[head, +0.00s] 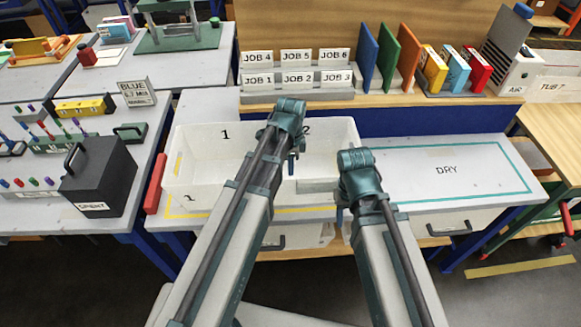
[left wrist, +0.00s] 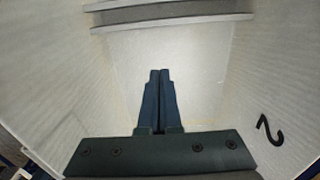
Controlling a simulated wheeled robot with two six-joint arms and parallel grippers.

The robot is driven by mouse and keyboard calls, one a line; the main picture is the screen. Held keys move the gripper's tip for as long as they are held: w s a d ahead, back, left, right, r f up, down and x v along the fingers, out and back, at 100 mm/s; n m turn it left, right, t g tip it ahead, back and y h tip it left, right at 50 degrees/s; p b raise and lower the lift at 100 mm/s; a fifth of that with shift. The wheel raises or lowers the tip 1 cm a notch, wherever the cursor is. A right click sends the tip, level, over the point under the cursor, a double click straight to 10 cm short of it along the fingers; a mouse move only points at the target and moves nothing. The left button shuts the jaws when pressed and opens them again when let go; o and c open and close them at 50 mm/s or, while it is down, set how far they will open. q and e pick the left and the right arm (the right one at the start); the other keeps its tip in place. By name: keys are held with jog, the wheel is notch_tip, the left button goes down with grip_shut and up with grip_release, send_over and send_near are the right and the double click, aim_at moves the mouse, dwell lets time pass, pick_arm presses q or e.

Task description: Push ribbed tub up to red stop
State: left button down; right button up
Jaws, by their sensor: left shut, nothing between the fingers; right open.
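The ribbed tub (head: 205,152) is a whitish open box on the left half of the grey bench, marked 1 and 2 inside. The red stop (head: 154,186) is an upright red bar just left of the tub's left wall; I cannot tell if they touch. My left gripper (head: 291,166) reaches down into the tub, shut and empty. In the left wrist view its fingers (left wrist: 158,75) point at the tub's pale floor (left wrist: 195,75), with the 2 on the wall at right. My right gripper (head: 341,213) is open, low near the tub's right front end, partly hidden by its arm.
A free area marked DRY (head: 440,170) lies right of the tub. JOB label holders (head: 297,75) and coloured boards (head: 385,58) stand on the shelf behind. A black SPENT box (head: 98,178) stands on the bench at left.

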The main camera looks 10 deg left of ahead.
pick_arm(q)
notch_tip(320, 180, down, 5)
jog(key=b, duration=0.3)
jog(key=shift+r+b, duration=0.15)
jog(key=shift+b, duration=0.15)
jog(key=shift+s+a, duration=0.1)
jog(key=shift+a, duration=0.2)
jog(key=a, duration=0.1)
jog(key=s+a, duration=0.1)
jog(key=a, duration=0.1)
jog(key=shift+r, duration=0.15)
jog(key=shift+a, duration=0.15)
jog(key=s+a, duration=0.1)
jog(key=a, duration=0.5)
jog(key=s+a, duration=0.1)
jog(key=a, duration=0.2)
jog(key=shift+s+a, duration=0.2)
jog(key=shift+s, duration=0.1)
jog(key=shift+d, duration=0.1)
